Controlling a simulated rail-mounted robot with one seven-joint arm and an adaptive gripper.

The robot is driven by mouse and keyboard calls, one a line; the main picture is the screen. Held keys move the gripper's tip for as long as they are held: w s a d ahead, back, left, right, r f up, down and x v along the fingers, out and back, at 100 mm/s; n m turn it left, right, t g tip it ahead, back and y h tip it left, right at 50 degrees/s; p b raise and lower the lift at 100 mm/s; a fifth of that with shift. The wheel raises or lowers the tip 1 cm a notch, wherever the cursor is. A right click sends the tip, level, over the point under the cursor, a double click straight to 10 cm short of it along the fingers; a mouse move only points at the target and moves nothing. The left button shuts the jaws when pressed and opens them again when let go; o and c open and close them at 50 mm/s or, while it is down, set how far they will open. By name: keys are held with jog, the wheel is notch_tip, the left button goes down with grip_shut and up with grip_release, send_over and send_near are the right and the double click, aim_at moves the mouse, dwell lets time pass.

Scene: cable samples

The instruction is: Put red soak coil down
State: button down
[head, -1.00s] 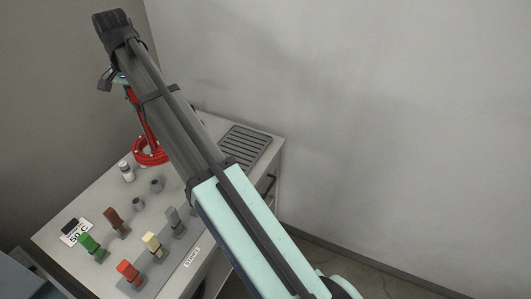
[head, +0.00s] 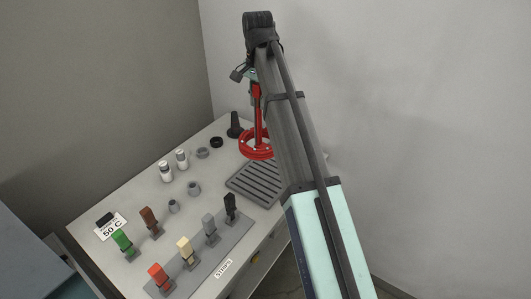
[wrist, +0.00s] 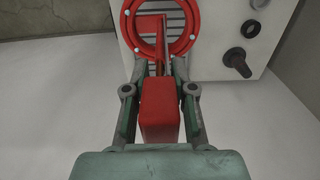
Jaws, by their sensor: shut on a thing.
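The red soak coil is a red ring (head: 256,146) with pale dots, under an upright red stem and grip block. My gripper (head: 252,78) is above it in the head view, partly hidden by my arm. In the wrist view my gripper (wrist: 160,95) is shut on the coil's red block (wrist: 160,108), and the ring (wrist: 191,40) lies beyond the fingers. Grille slats show through and beside the ring. In the head view the ring overlaps the far edge of the dark slatted grille (head: 252,188). I cannot tell whether it touches anything below.
On the bench top (head: 137,188) stand two white bottles (head: 165,171), several grey cups, a black ring (head: 216,142) and a black cone-like piece (head: 234,126). A "50 C" card (head: 112,231) lies at left.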

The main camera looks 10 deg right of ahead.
aim_at(260, 144)
notch_tip(260, 144, down, 17)
jog(key=p, duration=0.4)
jog(key=shift+f, duration=0.2)
jog(key=c, duration=1)
grip_release()
jog(key=shift+o, duration=0.2)
notch_tip(260, 144, up, 12)
jog(key=b, duration=0.3)
